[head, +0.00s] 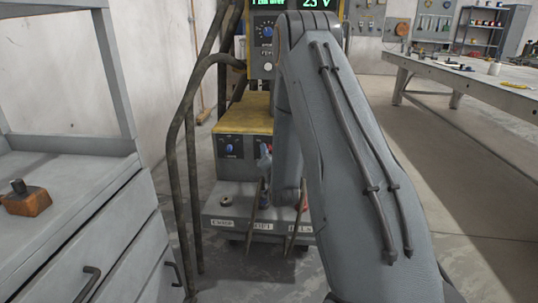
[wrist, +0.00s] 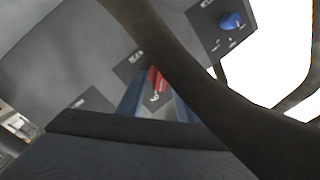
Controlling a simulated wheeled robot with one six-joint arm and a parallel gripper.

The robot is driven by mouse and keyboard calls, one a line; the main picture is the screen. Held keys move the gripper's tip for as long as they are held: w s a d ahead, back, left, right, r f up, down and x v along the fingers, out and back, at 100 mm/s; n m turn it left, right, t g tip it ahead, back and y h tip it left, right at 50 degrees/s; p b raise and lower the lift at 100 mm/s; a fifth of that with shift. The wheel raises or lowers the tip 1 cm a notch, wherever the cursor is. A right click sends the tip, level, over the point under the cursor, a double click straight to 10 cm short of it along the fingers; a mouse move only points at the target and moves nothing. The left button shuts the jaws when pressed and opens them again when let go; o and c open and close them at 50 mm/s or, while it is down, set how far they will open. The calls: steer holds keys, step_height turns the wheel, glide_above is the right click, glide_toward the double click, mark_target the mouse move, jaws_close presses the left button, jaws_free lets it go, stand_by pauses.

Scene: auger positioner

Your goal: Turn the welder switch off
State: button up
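The red switch (wrist: 158,79) shows in the wrist view on a dark panel with white marks. My gripper (wrist: 158,92) has two bluish fingers spread apart, one on either side of the switch; panel shows between them. I cannot tell whether a finger touches the switch. In the head view my arm hides part of the welder's front and the switch is not clear. A blue knob (wrist: 231,20) sits on another panel in the wrist view.
A dark tube (wrist: 190,75) crosses close in front of the wrist camera. Dark bent rails (head: 190,170) stand left of the welder in the head view. A grey drawer cabinet (head: 75,215) is at left, and a long workbench (head: 470,85) at right. Floor right of my arm is open.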

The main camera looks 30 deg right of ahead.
steer(key=shift+c, duration=0.2)
jaws_close()
steer(key=shift+n+p, duration=0.3)
steer(key=n+g+h+p, duration=0.1)
steer(key=n+p, duration=0.2)
steer(key=n, duration=0.1)
steer(key=n+g+p, duration=0.2)
steer(key=n, duration=0.3)
steer(key=a+n+g+h+p, duration=0.1)
steer(key=n+g+p, duration=0.1)
steer(key=n, duration=0.3)
steer(key=shift+w+a+r+h+p, duration=0.1)
steer(key=shift+w+r+h+p, duration=0.25)
steer(key=shift+p, duration=0.45)
